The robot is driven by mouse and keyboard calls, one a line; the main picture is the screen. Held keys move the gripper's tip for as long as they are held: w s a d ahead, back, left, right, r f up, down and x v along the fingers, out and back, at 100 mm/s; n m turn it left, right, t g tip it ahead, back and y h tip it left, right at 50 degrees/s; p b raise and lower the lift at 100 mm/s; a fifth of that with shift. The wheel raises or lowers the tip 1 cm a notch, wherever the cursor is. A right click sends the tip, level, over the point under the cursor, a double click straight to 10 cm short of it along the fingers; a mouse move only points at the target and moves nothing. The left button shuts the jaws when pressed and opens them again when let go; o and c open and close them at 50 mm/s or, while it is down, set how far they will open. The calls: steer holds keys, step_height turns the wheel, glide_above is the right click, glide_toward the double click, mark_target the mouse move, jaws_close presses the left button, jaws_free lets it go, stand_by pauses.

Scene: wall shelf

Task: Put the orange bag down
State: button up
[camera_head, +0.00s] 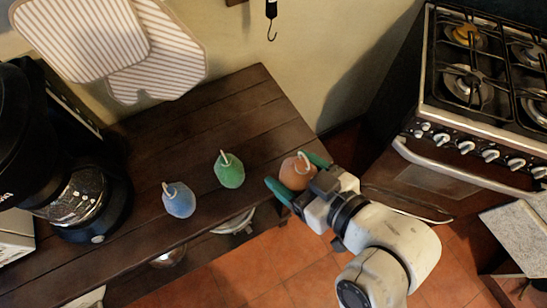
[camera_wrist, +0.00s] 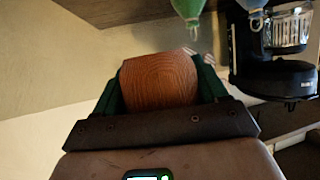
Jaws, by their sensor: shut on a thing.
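The orange bag (camera_head: 297,172) is a rounded pouch with a light loop on top, at the right end of the dark wooden shelf in the head view. My gripper (camera_head: 299,177) comes from the lower right, with a green finger on either side of the bag. It is shut on the bag. In the wrist view the orange bag (camera_wrist: 160,80) fills the space between the green fingers. I cannot tell whether its base touches the shelf.
A green bag (camera_head: 229,170) and a blue bag (camera_head: 179,200) stand on the shelf (camera_head: 225,120) to the left. A black coffee machine (camera_head: 45,150) is at the far left. A stove (camera_head: 480,90) is at the right. Shelf boards behind the bags are clear.

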steer(key=w+a+f+p, duration=0.2)
steer(key=w+a+f, duration=0.15)
steer(key=w, duration=0.45)
glide_above(272, 151)
step_height(272, 151, down, 6)
steer(key=shift+w+f, duration=0.1)
steer(key=shift+f, duration=1.5)
steer(key=shift+f, duration=0.1)
steer(key=o, duration=1.4)
steer(key=shift+r+p, duration=0.2)
steer(key=shift+p, duration=0.15)
steer(key=b+v, duration=0.2)
steer(key=v, duration=1)
steer(key=shift+d+f, duration=0.1)
steer(key=shift+f, duration=0.05)
